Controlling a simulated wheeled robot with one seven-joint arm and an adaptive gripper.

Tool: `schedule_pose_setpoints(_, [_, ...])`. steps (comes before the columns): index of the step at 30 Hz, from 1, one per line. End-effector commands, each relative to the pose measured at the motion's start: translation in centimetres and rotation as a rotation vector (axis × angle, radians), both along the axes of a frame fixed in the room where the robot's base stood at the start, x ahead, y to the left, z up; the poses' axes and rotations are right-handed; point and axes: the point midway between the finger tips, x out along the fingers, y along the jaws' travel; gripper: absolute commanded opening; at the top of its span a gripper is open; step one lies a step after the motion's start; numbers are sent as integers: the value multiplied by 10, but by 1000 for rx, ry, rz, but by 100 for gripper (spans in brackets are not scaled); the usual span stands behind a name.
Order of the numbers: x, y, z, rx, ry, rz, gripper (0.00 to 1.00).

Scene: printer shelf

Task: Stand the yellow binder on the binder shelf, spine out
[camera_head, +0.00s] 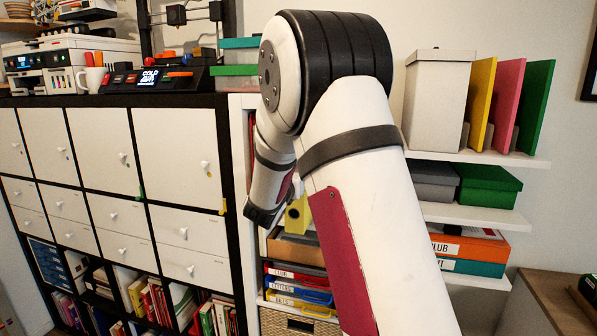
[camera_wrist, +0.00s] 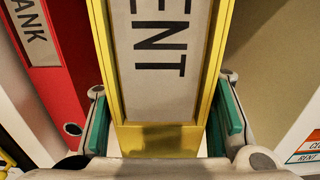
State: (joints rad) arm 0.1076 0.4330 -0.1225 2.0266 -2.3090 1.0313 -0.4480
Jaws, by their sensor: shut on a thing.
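The yellow binder (camera_wrist: 127,137) has a pale spine label ending in "ENT" and faces the wrist camera spine first. My gripper (camera_wrist: 163,112) is shut on it, with a green pad on each side of the spine. In the head view a yellow piece with a round hole (camera_head: 297,214) shows beside my wrist, apparently the same binder. My arm hides most of it and the fingers there. A red binder (camera_wrist: 75,75) labelled "BANK" stands to the left of the yellow one in the wrist view. I cannot tell whether the yellow binder touches the shelf.
A plain beige surface (camera_wrist: 262,60) lies right of the binder. Below in the head view are red, blue and yellow letter trays (camera_head: 297,284). White shelves (camera_head: 478,156) at right hold upright boards and boxes. A white cabinet (camera_head: 175,160) stands at left.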

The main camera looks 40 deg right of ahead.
Motion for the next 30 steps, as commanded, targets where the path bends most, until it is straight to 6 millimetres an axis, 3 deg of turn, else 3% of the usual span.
schedule_pose_setpoints(1, [0,0,2,-3,-3,0,53])
schedule_pose_setpoints(3, [0,0,2,-3,-3,0,69])
schedule_pose_setpoints(16, [-4,6,0,1,1,1,70])
schedule_pose_setpoints(30, [-57,74,1,-2,-1,3,70])
